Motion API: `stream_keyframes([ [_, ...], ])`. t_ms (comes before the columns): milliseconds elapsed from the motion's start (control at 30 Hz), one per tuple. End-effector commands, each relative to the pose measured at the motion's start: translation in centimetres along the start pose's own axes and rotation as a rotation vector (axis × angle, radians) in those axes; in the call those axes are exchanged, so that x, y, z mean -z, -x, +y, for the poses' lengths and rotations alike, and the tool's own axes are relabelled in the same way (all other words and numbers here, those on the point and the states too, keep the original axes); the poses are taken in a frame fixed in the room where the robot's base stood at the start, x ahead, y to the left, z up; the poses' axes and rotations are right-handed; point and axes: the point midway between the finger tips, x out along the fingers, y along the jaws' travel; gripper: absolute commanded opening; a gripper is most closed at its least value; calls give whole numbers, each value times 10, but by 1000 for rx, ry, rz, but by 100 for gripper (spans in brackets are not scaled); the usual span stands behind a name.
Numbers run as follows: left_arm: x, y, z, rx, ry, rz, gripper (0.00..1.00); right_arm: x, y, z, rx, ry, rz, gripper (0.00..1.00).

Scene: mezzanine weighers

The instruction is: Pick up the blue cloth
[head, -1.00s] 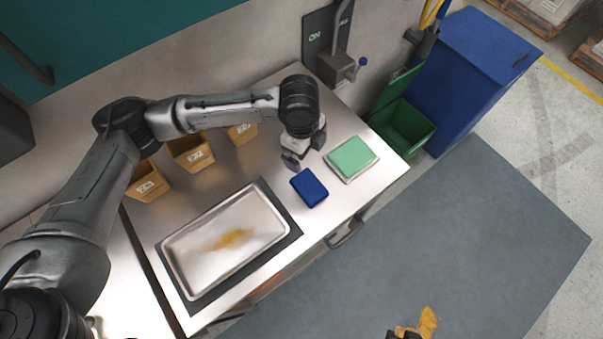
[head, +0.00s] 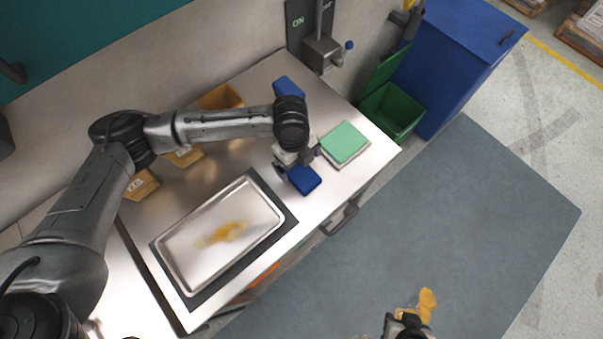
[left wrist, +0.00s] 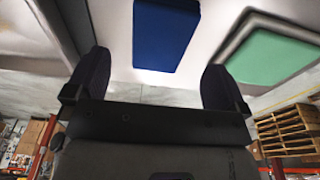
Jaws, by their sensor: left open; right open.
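The blue cloth (head: 304,180) lies folded on the steel bench, right of the metal tray. It also shows in the left wrist view (left wrist: 165,35), above and between the finger tips. My left gripper (head: 298,163) is open and just behind the cloth, overlapping its far edge in the head view; I cannot tell whether it touches. Its two dark fingers show apart in the left wrist view (left wrist: 155,78), with nothing between them. My right gripper (head: 407,322) is at the bottom edge of the head view, over the floor mat, open and partly cut off.
A green cloth on a pale holder (head: 345,144) lies close right of the blue cloth. A tray (head: 166,262) with a yellow smear sits left. Cardboard bins (head: 222,97) and another blue item (head: 287,87) stand behind. A green bin (head: 392,112) is beyond the bench end.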

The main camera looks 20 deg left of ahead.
Motion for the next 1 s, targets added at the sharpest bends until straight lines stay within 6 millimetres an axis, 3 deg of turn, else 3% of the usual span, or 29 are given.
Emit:
stream_keyframes([
  [267,3,-14,0,0,-1,0,100,-1,-2,1,-3,3,0,43],
  [600,5,-53,0,0,0,-1,100,-2,-7,-1,1,-2,1,43],
  [800,5,-53,0,1,0,-1,100,-1,-6,-2,4,-7,2,43],
  [1000,5,-53,0,1,0,-1,83,-1,-6,-2,5,-8,2,43],
])
